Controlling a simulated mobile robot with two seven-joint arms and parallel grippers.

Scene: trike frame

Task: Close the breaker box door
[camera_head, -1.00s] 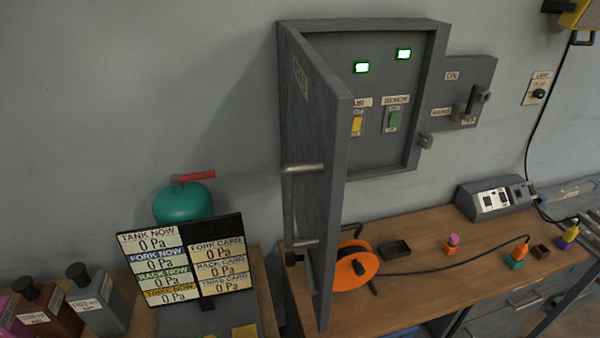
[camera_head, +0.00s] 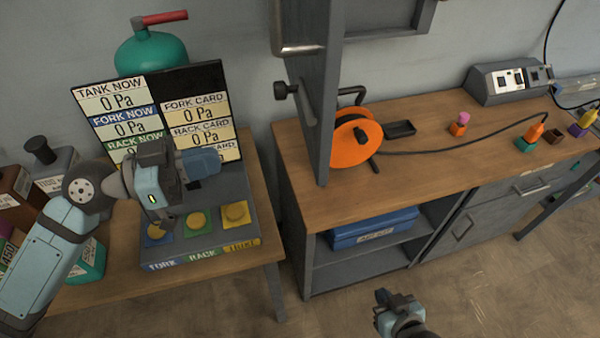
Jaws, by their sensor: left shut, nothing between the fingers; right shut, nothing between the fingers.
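The grey breaker box door (camera_head: 326,90) stands open, swung out from the wall, and only its lower part shows. My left gripper (camera_head: 205,163) is shut and empty, in front of the pressure display, left of and apart from the door. My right gripper (camera_head: 384,297) is shut and empty, low in front of the bench, well below the door.
The wooden bench (camera_head: 430,195) below the door holds an orange cable reel (camera_head: 356,140), a small black tray (camera_head: 399,129) and a grey control box (camera_head: 508,82). The pressure display (camera_head: 115,100) and a green tank (camera_head: 150,52) stand left. Floor in front is clear.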

